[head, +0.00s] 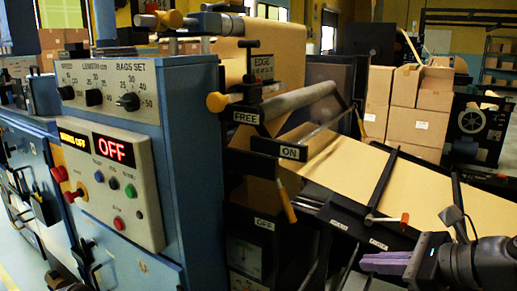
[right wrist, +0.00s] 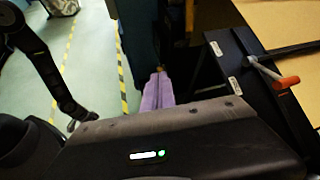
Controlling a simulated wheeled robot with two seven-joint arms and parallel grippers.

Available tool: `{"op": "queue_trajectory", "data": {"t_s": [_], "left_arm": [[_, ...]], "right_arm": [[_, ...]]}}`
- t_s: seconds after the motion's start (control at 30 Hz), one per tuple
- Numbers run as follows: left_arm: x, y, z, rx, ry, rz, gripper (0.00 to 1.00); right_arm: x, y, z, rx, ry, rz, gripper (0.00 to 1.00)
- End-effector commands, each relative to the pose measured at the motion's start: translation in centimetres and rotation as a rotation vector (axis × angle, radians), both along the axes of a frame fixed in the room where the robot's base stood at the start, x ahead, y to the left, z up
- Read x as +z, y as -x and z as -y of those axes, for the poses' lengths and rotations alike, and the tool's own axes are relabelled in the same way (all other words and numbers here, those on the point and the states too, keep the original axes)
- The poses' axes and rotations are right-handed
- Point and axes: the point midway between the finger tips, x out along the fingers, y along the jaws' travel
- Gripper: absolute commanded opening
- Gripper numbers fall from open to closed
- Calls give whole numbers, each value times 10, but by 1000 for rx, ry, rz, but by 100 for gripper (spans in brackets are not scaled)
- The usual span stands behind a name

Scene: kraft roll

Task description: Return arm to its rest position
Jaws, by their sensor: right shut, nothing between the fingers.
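My right gripper (head: 384,262) comes in from the lower right of the head view, its purple fingers pointing left. The fingers are shut with nothing between them. They also show in the right wrist view (right wrist: 157,92), above the floor beside the machine. The gripper is near the lower end of the sloping kraft paper web (head: 350,165) and apart from the orange-tipped lever (head: 385,219).
A blue machine cabinet with a control panel (head: 108,182) reading OFF stands at left. Cardboard boxes (head: 408,105) are stacked behind. Open floor with yellow-striped lines (right wrist: 95,60) lies beside the machine.

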Motion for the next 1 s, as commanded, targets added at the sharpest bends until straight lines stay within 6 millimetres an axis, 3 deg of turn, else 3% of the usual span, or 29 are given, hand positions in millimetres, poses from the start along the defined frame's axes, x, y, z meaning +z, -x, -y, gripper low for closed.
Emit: {"op": "queue_trajectory", "data": {"t_s": [0.3, 0.47, 0.67, 0.77, 0.87, 1.0], "left_arm": [[0, -1, 0, 0, 0, 1, 34], [0, -1, 0, 0, 0, 1, 34], [3, -1, 0, 0, 0, 1, 34], [5, -1, 0, 0, 0, 1, 34], [8, -1, 0, 0, 0, 1, 34], [11, -1, 0, 0, 0, 1, 34]], "right_arm": [[-11, -24, 31, 11, 291, 198, 0], [-46, -45, 50, 68, 554, 287, 0], [-136, -71, 58, 286, 942, 345, 0], [-203, -76, 48, 490, 1138, 374, 0], [-275, -68, 25, 739, 1292, 422, 0], [-365, -32, -20, 1079, 1383, 517, 0]]}}
